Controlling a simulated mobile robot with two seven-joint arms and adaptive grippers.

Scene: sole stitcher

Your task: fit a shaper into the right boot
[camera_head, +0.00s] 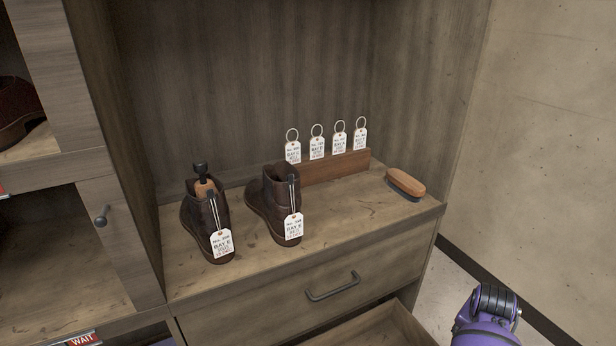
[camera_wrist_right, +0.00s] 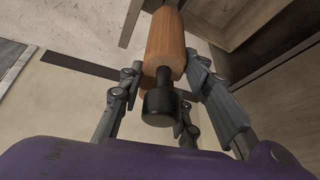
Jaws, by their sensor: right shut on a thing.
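Two dark brown ankle boots with white tags stand on the cabinet counter in the head view. The left-hand boot (camera_head: 208,220) has a wooden shaper (camera_head: 203,187) with a black knob sticking up from its opening. The right-hand boot (camera_head: 275,208) shows no shaper in its opening. In the right wrist view, my right gripper (camera_wrist_right: 160,75) is shut on another wooden shaper (camera_wrist_right: 166,45), whose black knob (camera_wrist_right: 160,105) points toward the camera. In the head view only a purple part of my right arm shows at the lower right. My left gripper is not in view.
A wooden rack (camera_head: 335,166) with several ringed white tags stands behind the boots. A brush (camera_head: 405,184) lies at the counter's right end. Below, a drawer (camera_head: 375,330) stands open under a closed drawer with a handle (camera_head: 333,287). The counter front between boots and brush is clear.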

